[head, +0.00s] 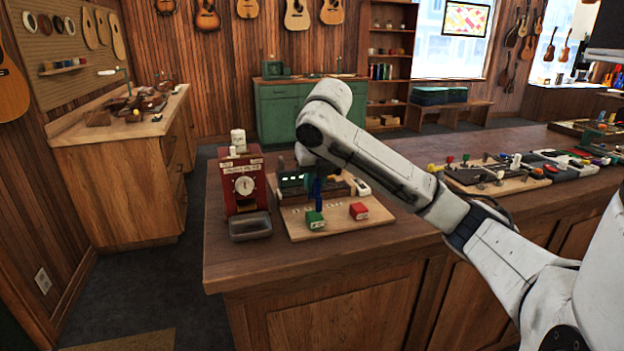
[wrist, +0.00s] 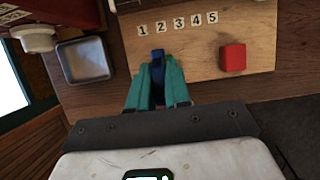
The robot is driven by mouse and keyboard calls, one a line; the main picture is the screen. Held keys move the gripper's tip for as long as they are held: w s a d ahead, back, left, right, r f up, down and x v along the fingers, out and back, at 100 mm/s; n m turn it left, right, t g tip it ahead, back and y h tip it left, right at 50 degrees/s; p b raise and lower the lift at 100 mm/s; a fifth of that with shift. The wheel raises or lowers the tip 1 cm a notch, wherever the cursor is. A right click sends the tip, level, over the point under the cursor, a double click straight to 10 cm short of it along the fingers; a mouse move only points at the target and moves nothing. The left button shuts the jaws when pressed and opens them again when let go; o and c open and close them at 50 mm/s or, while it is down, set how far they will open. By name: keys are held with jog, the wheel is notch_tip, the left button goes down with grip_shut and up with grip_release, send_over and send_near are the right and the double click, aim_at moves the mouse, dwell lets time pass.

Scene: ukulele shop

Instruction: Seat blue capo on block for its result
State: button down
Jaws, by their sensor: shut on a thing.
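The blue capo (head: 317,188) is held upright in my gripper (head: 318,173) over the front part of a wooden board (head: 375,214). In the wrist view the blue capo (wrist: 157,58) shows between the teal fingers (wrist: 157,78), just below the printed digits. A green block (head: 315,220) shows directly under the capo in the head view; whether they touch I cannot tell. It does not show clearly in the wrist view. A red block (head: 358,210) stands on the board to the right, also in the wrist view (wrist: 232,58).
A red box with a dial (head: 245,185) and a grey tray (head: 250,228) stand left of the board. A dark device (head: 294,184) sits at the board's back. Digits 1 to 5 (wrist: 177,24) are printed on the board. The front counter strip is clear.

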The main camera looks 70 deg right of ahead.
aim_at(317, 184)
jog(key=shift+f+b, duration=1.5)
jog(key=shift+f, duration=0.75)
jog(key=shift+f+b, duration=0.3)
jog(key=shift+f, duration=0.3)
jog(key=c, duration=1.4)
grip_release()
jog(key=shift+o, duration=0.2)
jog(key=shift+p+v, duration=4.3)
jog(key=shift+v, duration=1.25)
